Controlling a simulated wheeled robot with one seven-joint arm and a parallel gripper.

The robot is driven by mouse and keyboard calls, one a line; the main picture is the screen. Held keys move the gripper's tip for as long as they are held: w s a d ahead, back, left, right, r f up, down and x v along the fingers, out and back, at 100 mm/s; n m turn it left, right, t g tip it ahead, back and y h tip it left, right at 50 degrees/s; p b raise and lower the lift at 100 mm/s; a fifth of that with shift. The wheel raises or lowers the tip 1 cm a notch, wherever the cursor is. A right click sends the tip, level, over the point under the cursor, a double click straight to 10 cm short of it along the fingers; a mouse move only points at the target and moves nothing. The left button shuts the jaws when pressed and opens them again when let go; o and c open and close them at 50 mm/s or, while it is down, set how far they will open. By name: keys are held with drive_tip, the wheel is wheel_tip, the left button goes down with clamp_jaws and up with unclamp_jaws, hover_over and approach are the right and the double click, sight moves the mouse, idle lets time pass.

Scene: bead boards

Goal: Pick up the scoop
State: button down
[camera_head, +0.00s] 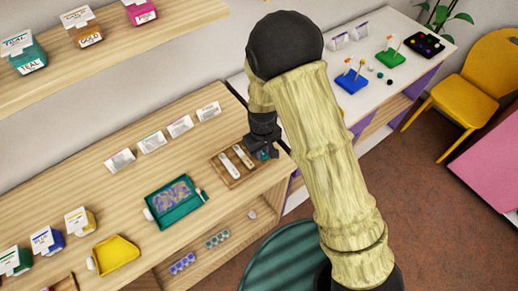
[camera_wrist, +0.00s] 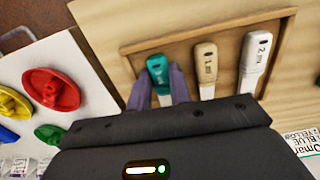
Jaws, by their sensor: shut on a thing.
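A teal scoop (camera_wrist: 157,67) with a dark mark on its handle lies in the shallow wooden tray (camera_wrist: 215,32). My gripper (camera_wrist: 161,88) is shut on it, one purple-grey finger on each side of the handle. The scoop's lower end is hidden behind the gripper body. A beige scoop marked 1 mL (camera_wrist: 206,60) and a white scoop marked 2 mL (camera_wrist: 256,52) lie to its right in the same tray. In the head view my gripper (camera_head: 262,148) is over the right end of the tray (camera_head: 236,181), and a bit of teal shows beneath it.
A teal tray of beads (camera_head: 160,222), a yellow tray (camera_head: 116,264) and standing cards (camera_head: 180,126) share the wooden counter. A white table (camera_head: 398,75) with blue and green boards adjoins on the right. Red and yellow pieces (camera_wrist: 52,88) show left of the wooden tray.

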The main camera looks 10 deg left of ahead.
drive_tip(key=shift+r, duration=0.1)
wheel_tip(320, 180, up, 10)
drive_tip(key=b, duration=0.1)
idle(0.4)
idle(0.4)
